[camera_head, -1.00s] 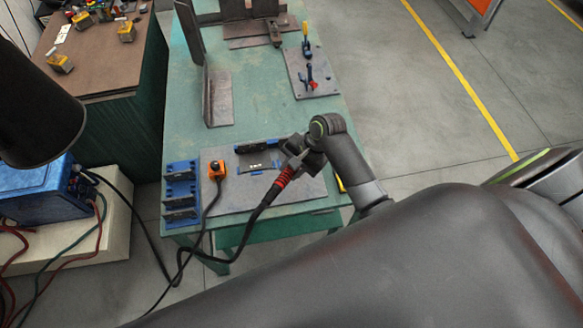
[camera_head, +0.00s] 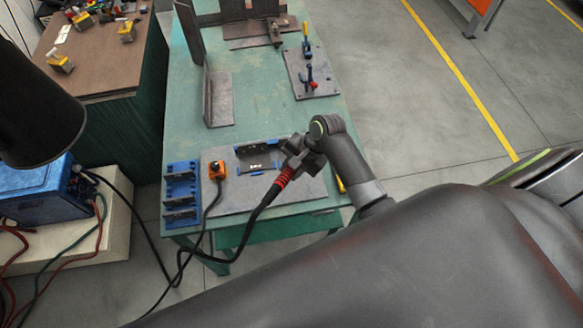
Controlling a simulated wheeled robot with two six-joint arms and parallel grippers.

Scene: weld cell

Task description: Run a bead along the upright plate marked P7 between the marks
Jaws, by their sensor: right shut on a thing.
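My right gripper (camera_head: 304,158) is above the near right part of the green table (camera_head: 160,150), shut on a welding torch. The torch's red-and-black cable end (camera_head: 282,180) sticks out toward the lower left; its tip is hidden by the gripper. An upright angled plate (camera_head: 209,95) stands mid-table, beyond the gripper and to its left. A taller upright plate (camera_head: 188,32) stands behind it. More plates (camera_head: 240,10) stand at the far edge. I cannot read P7 or see the marks on any plate. My left gripper is out of view.
A blue holder (camera_head: 242,152) lies beside the right gripper on a grey mat (camera_head: 225,200). A clamp board (camera_head: 325,82) sits at the table's right. The black torch cable (camera_head: 232,244) hangs over the front edge.

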